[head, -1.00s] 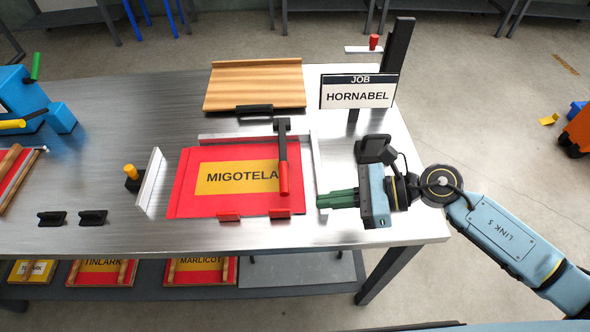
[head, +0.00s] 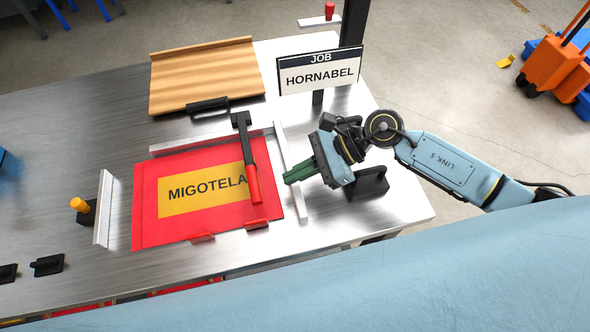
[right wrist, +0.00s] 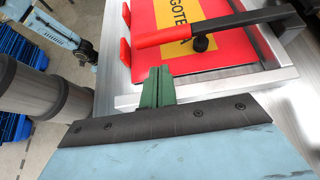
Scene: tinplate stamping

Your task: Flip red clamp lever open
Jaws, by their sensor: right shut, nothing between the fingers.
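The clamp lever has a red grip (head: 253,184) on a black arm (head: 243,140). It lies low across the right part of the red and yellow MIGOTELA plate (head: 160,185). In the right wrist view the red grip (right wrist: 163,37) points left and a black foot (right wrist: 200,43) sits under the arm at the plate. My right gripper (head: 287,178) has its green fingers together and empty. They are right of the red grip, near the metal rail, apart from the lever. The shut fingers also show in the right wrist view (right wrist: 159,72), nearer than the grip. My left gripper is out of view.
Metal rails (head: 290,170) edge the plate. Red tabs (head: 257,224) stand at its front. A yellow-knobbed black fixture (head: 82,208) is at left. A wooden board (head: 205,75) and the HORNABEL job sign (head: 320,75) stand behind.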

